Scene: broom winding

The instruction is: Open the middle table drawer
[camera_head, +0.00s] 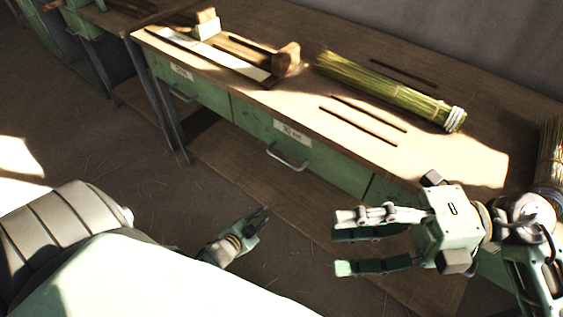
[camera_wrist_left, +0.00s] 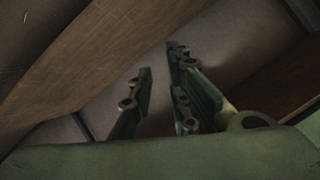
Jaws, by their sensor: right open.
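The middle table drawer (camera_head: 253,127) has a green front, a white label and a metal bar handle (camera_head: 287,157). It looks shut, its front flush with the table. My left gripper (camera_head: 260,217) is low in front of the table, below and left of that handle and apart from it. In the left wrist view its fingers (camera_wrist_left: 158,95) are apart with nothing between them. My right gripper (camera_head: 340,242) is open and empty, right of and nearer than the handle, its fingers pointing left.
The wooden tabletop (camera_head: 290,103) holds a long straw bundle (camera_head: 385,88), thin dark sticks (camera_head: 365,120) and wooden blocks (camera_head: 285,58). Another labelled drawer (camera_head: 197,88) is to the left. A lower shelf (camera_head: 225,160) runs under the table.

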